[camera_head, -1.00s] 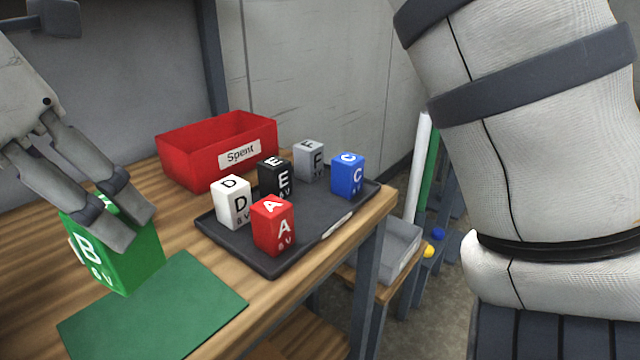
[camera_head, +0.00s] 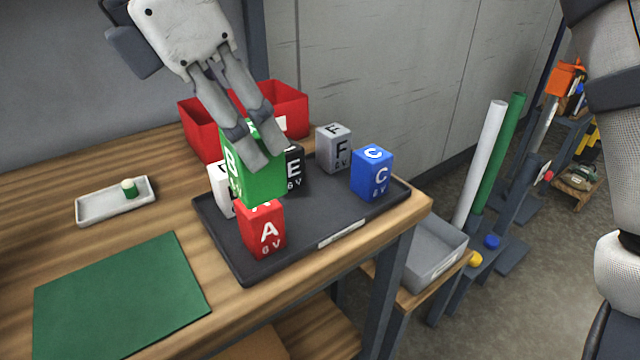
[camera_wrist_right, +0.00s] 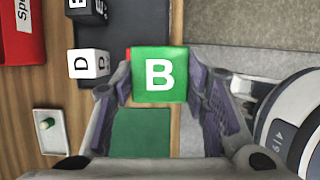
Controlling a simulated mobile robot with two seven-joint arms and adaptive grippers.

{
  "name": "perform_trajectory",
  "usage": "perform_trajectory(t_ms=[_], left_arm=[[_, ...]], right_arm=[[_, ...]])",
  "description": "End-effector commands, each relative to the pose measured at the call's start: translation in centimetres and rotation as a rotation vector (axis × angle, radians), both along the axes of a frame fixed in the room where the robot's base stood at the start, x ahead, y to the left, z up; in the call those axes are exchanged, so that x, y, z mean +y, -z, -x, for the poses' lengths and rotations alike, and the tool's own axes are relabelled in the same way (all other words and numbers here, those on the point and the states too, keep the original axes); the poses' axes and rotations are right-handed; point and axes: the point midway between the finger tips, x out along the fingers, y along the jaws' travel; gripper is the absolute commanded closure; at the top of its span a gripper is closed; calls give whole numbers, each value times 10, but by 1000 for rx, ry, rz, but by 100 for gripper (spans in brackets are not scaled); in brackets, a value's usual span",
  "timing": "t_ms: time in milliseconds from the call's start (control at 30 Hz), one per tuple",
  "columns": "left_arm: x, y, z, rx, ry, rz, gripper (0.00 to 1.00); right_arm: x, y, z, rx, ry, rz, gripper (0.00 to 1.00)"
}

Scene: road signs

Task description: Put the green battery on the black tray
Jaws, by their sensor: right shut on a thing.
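My right gripper (camera_head: 264,158) is shut on the green battery (camera_head: 262,188), a block marked B. It holds the block over the left part of the black tray (camera_head: 330,222), and the block overlaps the red A battery (camera_head: 265,232) and white D battery (camera_head: 221,190) in the head view. The height of its underside above the tray is unclear. In the right wrist view the green battery (camera_wrist_right: 160,75) sits between the two fingers. On the tray also stand the black E battery (camera_head: 294,170), grey F battery (camera_head: 335,150) and blue C battery (camera_head: 372,174). My left gripper is not in view.
A red bin (camera_head: 290,100) stands behind the tray. A green mat (camera_head: 122,297) lies bare at the front left. A small white dish (camera_head: 105,205) holds a green-and-white piece. The tray's front middle is clear. A grey bin (camera_head: 432,250) sits lower, beyond the table edge.

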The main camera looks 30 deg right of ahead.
Motion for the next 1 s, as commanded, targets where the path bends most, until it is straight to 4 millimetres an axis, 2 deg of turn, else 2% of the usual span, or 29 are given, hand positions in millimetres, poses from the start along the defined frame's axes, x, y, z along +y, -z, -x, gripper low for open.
perform_trajectory(t_ms=[33,200,400,633,800,1000], left_arm=[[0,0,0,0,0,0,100],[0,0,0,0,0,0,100],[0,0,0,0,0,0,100],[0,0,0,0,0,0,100],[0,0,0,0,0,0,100],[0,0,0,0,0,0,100]], right_arm=[[-15,7,-5,4,5,-4,100],[-62,30,-22,3,3,-5,100],[-94,69,-34,4,-1,-2,100],[-110,89,-40,2,0,-2,100],[-112,119,-41,2,-2,0,100],[-111,120,-41,-1,-2,0,100]])
